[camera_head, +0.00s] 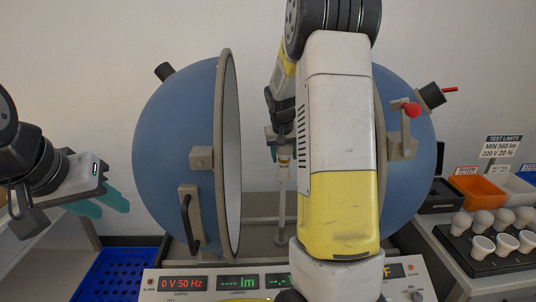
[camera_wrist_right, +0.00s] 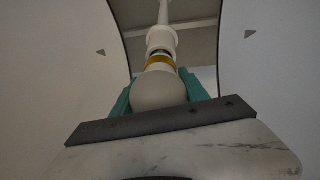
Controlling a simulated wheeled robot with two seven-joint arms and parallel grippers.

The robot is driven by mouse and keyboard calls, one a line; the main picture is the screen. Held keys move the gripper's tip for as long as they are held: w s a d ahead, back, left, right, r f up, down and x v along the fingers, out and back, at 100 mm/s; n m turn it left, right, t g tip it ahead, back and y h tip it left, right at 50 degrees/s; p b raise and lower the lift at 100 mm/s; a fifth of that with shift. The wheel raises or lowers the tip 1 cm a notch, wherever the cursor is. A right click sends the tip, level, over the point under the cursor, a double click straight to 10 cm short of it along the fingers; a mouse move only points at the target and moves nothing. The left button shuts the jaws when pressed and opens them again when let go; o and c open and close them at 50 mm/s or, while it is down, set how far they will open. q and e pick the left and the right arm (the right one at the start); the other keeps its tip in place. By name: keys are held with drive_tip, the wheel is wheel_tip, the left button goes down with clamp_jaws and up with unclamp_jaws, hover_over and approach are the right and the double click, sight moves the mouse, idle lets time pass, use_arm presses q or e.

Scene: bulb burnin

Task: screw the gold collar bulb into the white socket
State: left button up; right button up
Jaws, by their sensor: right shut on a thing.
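My right gripper (camera_wrist_right: 158,98) is shut on the gold collar bulb. The bulb's pale globe (camera_wrist_right: 158,90) sits between the teal fingers in the right wrist view, and its gold collar (camera_wrist_right: 160,62) faces the white socket (camera_wrist_right: 161,39). A narrow dark band shows between collar and socket; I cannot tell how deep the base sits. In the head view the white socket (camera_head: 283,173) tops a slim upright post, with my right gripper (camera_head: 284,152) just above it, partly hidden by my arm. My left gripper (camera_head: 100,205) is empty, its teal fingers apart, at the left.
The blue sphere stands open, its left half (camera_head: 175,135) and right half (camera_head: 405,185) flanking the post. A control panel (camera_head: 225,283) lies in front. A bulb tray (camera_head: 490,262) and an orange bin (camera_head: 480,190) are at the right; a blue crate (camera_head: 112,275) is at the lower left.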

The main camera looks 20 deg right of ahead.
sight(288, 157)
drive_tip(key=m, duration=0.1)
drive_tip(key=m+g+h, duration=0.1)
drive_tip(key=m, duration=0.3)
drive_tip(key=shift+s+a+f+g+h, duration=0.1)
drive_tip(key=shift+s+a+g+h, duration=0.05)
drive_tip(key=shift+s+g+h, duration=0.2)
drive_tip(key=m, duration=0.2)
drive_tip(key=m+g, duration=0.1)
drive_tip(key=m, duration=0.1)
drive_tip(key=m+g, duration=0.1)
drive_tip(key=m, duration=0.1)
drive_tip(key=shift+s+h, duration=0.35)
drive_tip(key=shift+s, duration=0.05)
drive_tip(key=m, duration=0.1)
drive_tip(key=m+g, duration=0.1)
drive_tip(key=m, duration=0.1)
drive_tip(key=m+g, duration=0.1)
drive_tip(key=shift+s+d+m, duration=0.25)
drive_tip(key=shift+s+m, duration=0.05)
drive_tip(key=m+g, duration=0.1)
drive_tip(key=m, duration=0.1)
drive_tip(key=s+m+g+y, duration=0.1)
drive_tip(key=m, duration=0.2)
drive_tip(key=shift+d, duration=0.1)
drive_tip(key=o, duration=1.3)
drive_tip(key=shift+d+m+y, duration=0.2)
drive_tip(key=shift+m+y, duration=0.1)
drive_tip(key=shift+c, duration=0.2)
